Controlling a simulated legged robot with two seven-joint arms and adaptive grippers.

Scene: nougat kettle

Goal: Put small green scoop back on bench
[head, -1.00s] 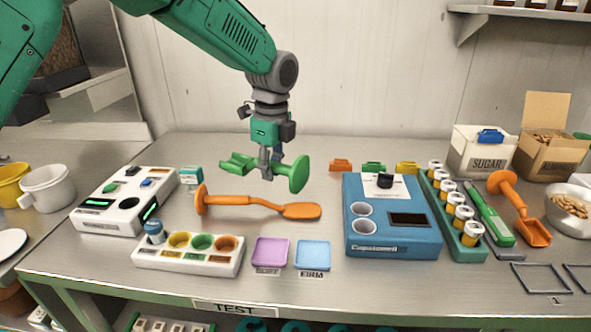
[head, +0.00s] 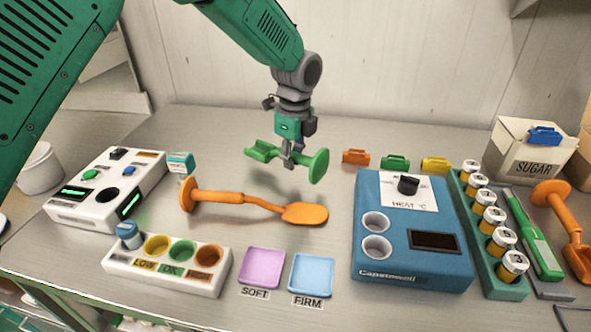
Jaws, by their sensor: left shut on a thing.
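The small green scoop (head: 318,166) is in the head view, held level above the bench (head: 218,134) behind the orange spoon. Its round disc end points right and its scoop end points left. My left gripper (head: 289,160) comes down from above and is shut on the scoop's handle between the two ends. I cannot tell exactly how high above the bench the scoop hangs. My right gripper is not in view.
An orange spoon (head: 303,214) lies just in front of the scoop. A blue heating unit (head: 410,270) stands to the right. Small orange, green and yellow clips (head: 356,157) sit behind it. A white control box (head: 85,190) stands left. Bare bench lies behind the spoon.

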